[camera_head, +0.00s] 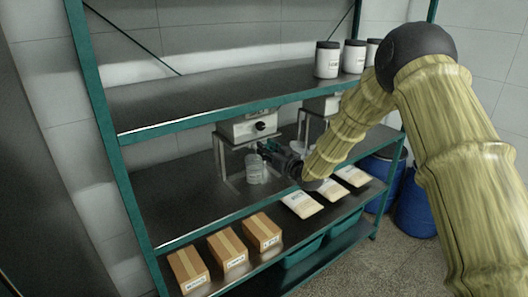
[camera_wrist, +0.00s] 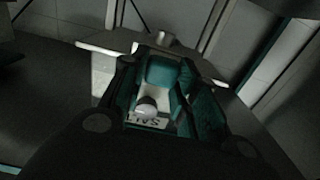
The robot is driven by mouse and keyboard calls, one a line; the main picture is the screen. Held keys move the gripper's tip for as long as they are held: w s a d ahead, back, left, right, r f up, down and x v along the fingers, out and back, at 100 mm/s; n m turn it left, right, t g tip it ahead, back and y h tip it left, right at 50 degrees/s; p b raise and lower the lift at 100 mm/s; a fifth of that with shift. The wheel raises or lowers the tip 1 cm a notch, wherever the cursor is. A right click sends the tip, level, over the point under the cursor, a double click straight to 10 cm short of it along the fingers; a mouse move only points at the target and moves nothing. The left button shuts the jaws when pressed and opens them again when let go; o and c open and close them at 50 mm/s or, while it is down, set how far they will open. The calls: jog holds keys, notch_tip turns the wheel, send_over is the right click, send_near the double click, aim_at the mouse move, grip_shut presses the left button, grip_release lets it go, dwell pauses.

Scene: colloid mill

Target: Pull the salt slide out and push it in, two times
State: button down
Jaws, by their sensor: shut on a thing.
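The salt dispenser is a pale box (camera_head: 248,128) with a dark round knob (camera_head: 260,126) on its front, held on a metal stand on the middle shelf. My gripper (camera_head: 265,149) is at the front of this box, just below the knob. In the wrist view my gripper (camera_wrist: 163,88) has its dark and teal fingers closed in on the front of the dispenser.
A clear beaker (camera_head: 255,170) stands under the dispenser, close below my gripper. A second dispenser (camera_head: 322,104) stands to the right, partly behind my arm. White jars (camera_head: 327,60) are on the top shelf. Boxes (camera_head: 228,250) and packets (camera_head: 301,204) lie on the lower shelf.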

jog(key=c, duration=1.1)
grip_release()
jog(key=shift+d, duration=0.1)
jog(key=v, duration=1.2)
jog(key=shift+f, duration=0.1)
